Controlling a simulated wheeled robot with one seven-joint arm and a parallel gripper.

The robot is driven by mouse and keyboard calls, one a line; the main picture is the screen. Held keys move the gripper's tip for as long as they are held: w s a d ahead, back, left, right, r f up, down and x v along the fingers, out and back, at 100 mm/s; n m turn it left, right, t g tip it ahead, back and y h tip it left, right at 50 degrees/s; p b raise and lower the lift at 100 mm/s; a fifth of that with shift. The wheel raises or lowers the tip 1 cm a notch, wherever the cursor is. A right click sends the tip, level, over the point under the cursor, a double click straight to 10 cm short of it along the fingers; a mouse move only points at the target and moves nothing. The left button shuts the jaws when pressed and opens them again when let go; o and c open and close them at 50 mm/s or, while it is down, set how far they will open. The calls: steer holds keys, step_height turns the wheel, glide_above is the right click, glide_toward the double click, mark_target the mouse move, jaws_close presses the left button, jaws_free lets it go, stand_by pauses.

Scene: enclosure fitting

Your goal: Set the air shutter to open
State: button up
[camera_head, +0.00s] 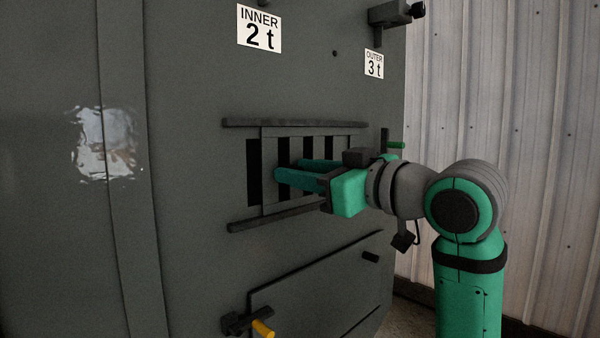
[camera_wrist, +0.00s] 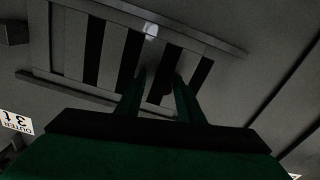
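The air shutter (camera_head: 269,145) is a grey slotted plate between two dark horizontal rails on the front of the grey enclosure. Black slots alternate with grey bars, and a black strip shows beyond its left edge. It also shows in the wrist view (camera_wrist: 70,45). My gripper (camera_head: 290,168) reaches in from the right, its teal fingers at the shutter's middle. In the wrist view the two fingers (camera_wrist: 160,80) stand apart, with a dark shape between their tips. I cannot tell whether that is a knob or a slot, or whether the tips touch the plate.
Below is a hatch (camera_head: 310,290) with a yellow-tipped latch (camera_head: 262,328). A green-tipped handle (camera_head: 396,145) sits behind my wrist at the right edge. Signs "INNER 2 t" (camera_head: 259,29) and "OUTER 3 t" (camera_head: 374,64) are above. A corrugated wall (camera_head: 530,150) stands at right.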

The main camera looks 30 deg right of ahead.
steer(key=shift+a, duration=0.15)
steer(key=s+d, duration=0.1)
steer(key=s, duration=0.9)
steer(key=shift+s+d, duration=0.35)
steer(key=shift+d, duration=0.05)
